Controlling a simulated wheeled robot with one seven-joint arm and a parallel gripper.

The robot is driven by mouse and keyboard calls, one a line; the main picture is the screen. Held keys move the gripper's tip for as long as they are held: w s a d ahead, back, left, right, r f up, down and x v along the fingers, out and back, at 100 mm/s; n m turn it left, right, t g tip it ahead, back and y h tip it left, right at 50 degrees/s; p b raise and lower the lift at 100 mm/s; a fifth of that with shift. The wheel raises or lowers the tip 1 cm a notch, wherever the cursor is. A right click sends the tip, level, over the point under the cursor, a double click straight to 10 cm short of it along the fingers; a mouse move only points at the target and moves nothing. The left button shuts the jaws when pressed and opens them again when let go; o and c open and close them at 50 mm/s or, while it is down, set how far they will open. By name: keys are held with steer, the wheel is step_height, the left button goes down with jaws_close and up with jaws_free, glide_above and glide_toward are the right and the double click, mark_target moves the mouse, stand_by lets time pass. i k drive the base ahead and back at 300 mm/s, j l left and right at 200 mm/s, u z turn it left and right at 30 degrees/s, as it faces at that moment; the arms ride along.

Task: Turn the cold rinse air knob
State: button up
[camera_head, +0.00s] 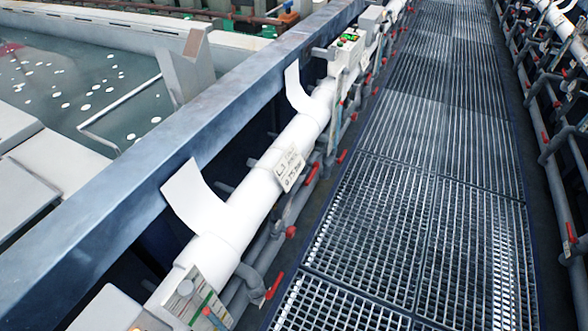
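My gripper is not in view. Several red valve handles sit on the grey pipes beside the walkway, among them a near one (275,285), a round one (291,232) and one farther along (312,173). A panel (200,299) at the bottom left carries a small red knob (207,311) and a grey round part. A label plate (289,167) hangs on the white pipe (240,205), its text too small to read surely. I cannot tell which of these is the cold rinse air knob.
A grated walkway (425,190) runs clear into the distance. A blue beam (225,115) borders a tank of liquid (70,90) on the left. A control box (347,45) with a green display stands farther along. More pipes with red handles (571,233) line the right edge.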

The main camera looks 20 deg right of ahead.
mark_target(290, 230)
steer(key=i+l+u, duration=0.55)
steer(key=u, duration=0.3)
steer(key=l, duration=0.1)
